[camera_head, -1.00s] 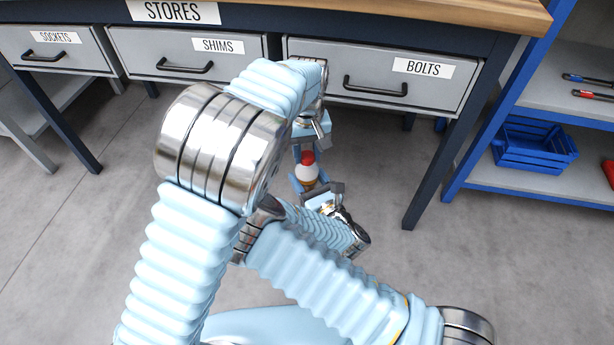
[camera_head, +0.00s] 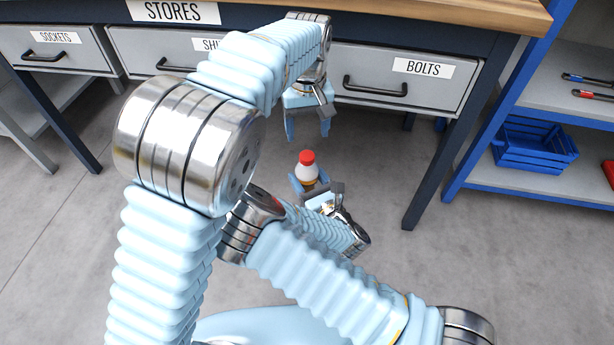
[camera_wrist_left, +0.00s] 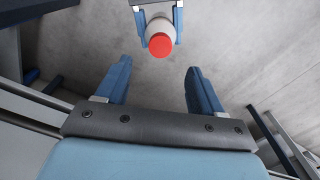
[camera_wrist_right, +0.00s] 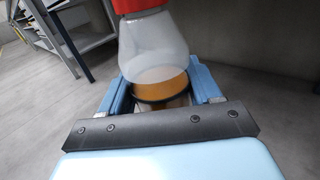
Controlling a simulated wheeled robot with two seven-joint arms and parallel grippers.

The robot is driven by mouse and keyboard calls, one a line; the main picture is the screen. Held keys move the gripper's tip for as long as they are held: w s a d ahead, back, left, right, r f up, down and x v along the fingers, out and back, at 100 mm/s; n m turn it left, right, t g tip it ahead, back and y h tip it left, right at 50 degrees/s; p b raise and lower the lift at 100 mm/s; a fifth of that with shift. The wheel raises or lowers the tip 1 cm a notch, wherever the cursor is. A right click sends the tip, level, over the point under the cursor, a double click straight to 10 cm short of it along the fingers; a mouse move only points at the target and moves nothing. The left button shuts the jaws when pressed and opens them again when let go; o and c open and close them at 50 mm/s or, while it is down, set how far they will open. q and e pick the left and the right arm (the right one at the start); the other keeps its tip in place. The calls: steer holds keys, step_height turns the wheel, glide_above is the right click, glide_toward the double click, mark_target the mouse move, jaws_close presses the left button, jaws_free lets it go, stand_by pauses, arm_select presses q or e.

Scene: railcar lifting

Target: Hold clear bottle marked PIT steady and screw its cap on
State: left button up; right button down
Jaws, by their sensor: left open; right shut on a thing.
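The clear bottle (camera_head: 307,173) has a whitish upper part and an orange band low down, plainest in the right wrist view (camera_wrist_right: 155,52). A red cap (camera_head: 307,157) sits on its top; it also shows in the left wrist view (camera_wrist_left: 161,45). I cannot read a PIT mark. My right gripper (camera_head: 309,184) is shut on the bottle's lower part and holds it upright above the floor. My left gripper (camera_head: 307,128) is open and empty, above and apart from the cap. Its two blue fingers show spread in the left wrist view (camera_wrist_left: 158,85).
A bench marked STORES with drawers, one marked BOLTS (camera_head: 405,78), stands behind my left gripper, close to it. A blue shelf unit with a blue crate (camera_head: 535,147) is at the right. The floor (camera_head: 400,280) around the bottle is clear.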

arm_select(q)
steer(key=shift+r, duration=2.1)
steer(key=s+a+f, duration=0.1)
steer(key=a+f, duration=0.6)
steer(key=f, duration=0.6)
steer(key=a+f, duration=0.6)
steer(key=f, duration=0.7)
steer(key=s+a+f+h, duration=0.1)
steer(key=s+f+h, duration=0.1)
steer(key=s+f, duration=0.4)
steer(key=s+a+f+h, duration=0.1)
steer(key=s+f+h, duration=0.1)
steer(key=s+f, duration=0.5)
steer(key=shift+s+a+t, duration=0.15)
steer(key=shift+s+t, duration=0.15)
steer(key=shift+s, duration=3)
